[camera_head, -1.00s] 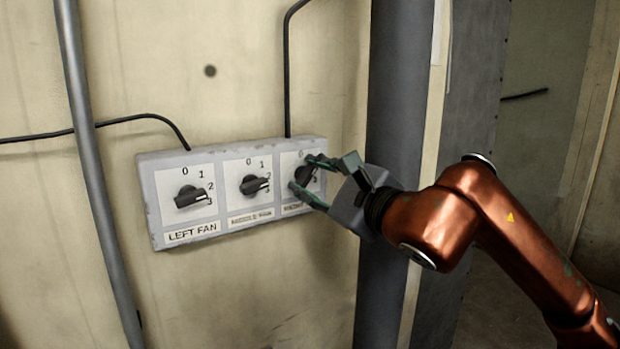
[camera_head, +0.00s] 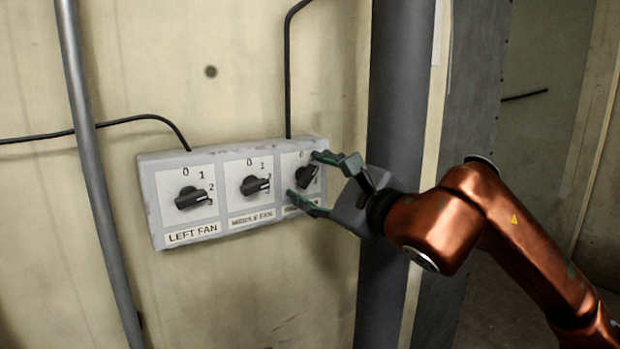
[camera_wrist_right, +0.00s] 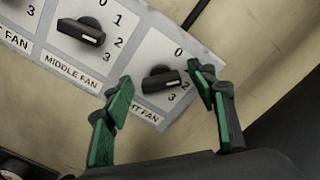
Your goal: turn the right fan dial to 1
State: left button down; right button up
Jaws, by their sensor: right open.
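The right fan dial (camera_head: 307,176) is a black knob on the right panel of a grey control box (camera_head: 150,200). In the right wrist view the dial (camera_wrist_right: 160,80) has its white-marked end towards the 2, just under my finger. My right gripper (camera_head: 306,178) is open, with one finger above and right of the dial and one below and left. In the right wrist view the gripper (camera_wrist_right: 158,92) has its green-padded fingers on either side of the dial, apart from each other. The 1 is hidden behind a finger. My left gripper is not in view.
The left fan dial (camera_head: 190,197) and middle fan dial (camera_head: 254,185) sit to the left, both pointing between 2 and 3. A thick dark pipe (camera_head: 397,90) stands just right of the box. A thinner grey pipe (camera_head: 88,150) runs along the left.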

jog(key=v, duration=1.1)
jog(key=shift+s+d, duration=0.25)
jog(key=shift+s, duration=0.05)
jog(key=shift+a, duration=0.15)
